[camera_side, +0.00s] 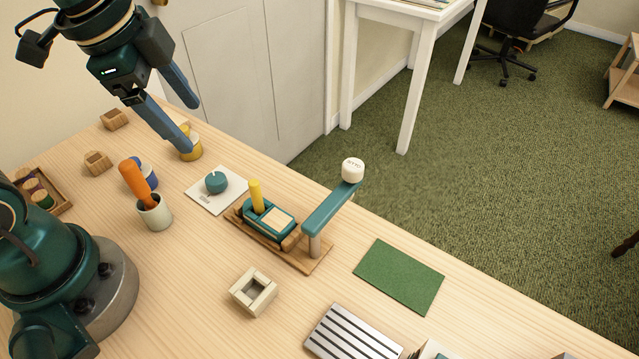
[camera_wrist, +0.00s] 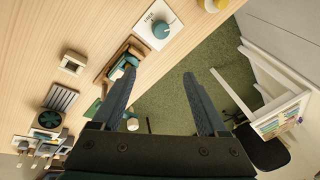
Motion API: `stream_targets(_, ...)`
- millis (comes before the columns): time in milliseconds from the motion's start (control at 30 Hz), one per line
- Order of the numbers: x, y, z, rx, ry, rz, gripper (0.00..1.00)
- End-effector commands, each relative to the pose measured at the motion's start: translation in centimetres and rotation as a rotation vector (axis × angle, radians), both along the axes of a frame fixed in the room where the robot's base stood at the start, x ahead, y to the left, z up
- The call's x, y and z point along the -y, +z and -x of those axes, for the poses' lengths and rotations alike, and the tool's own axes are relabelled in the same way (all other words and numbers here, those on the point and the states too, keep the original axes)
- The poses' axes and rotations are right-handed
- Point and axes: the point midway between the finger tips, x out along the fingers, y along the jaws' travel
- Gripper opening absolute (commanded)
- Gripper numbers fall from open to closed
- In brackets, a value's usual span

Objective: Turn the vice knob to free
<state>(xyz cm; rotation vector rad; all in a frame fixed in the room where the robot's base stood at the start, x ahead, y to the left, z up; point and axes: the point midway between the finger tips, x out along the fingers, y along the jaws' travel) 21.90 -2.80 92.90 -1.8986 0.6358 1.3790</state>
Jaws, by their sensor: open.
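A teal round knob (camera_side: 216,182) sits on a white square plate (camera_side: 204,199) with a small dark label. A teal bar (camera_side: 331,208) on a post carries a white lettered cap (camera_side: 352,169). My gripper (camera_side: 191,126) is open and empty, above the table's back edge, up and left of the knob and apart from it.
An orange-handled tool (camera_side: 134,180) stands in a pale cup (camera_side: 155,214). A cream square block (camera_side: 254,292), green mat (camera_side: 400,275) and slotted grey plate (camera_side: 352,334) lie nearer. Bare table lies between them.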

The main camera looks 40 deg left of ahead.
Motion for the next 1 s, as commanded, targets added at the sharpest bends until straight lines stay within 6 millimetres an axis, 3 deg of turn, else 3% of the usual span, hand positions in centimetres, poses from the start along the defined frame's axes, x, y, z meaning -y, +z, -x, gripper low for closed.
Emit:
stream_targets(200,-1.5,-3.9,-3.1,-0.182,-0.221,-0.042,0.76)
stream_targets(333,-2.3,-6.4,-4.0,-0.27,-0.267,-0.029,0.76)
stream_targets(600,-3.0,-9.5,-3.6,-0.373,-0.242,0.008,0.76)
stream_targets(1000,-2.9,-13.9,-3.3,-0.375,-0.239,0.008,0.76)
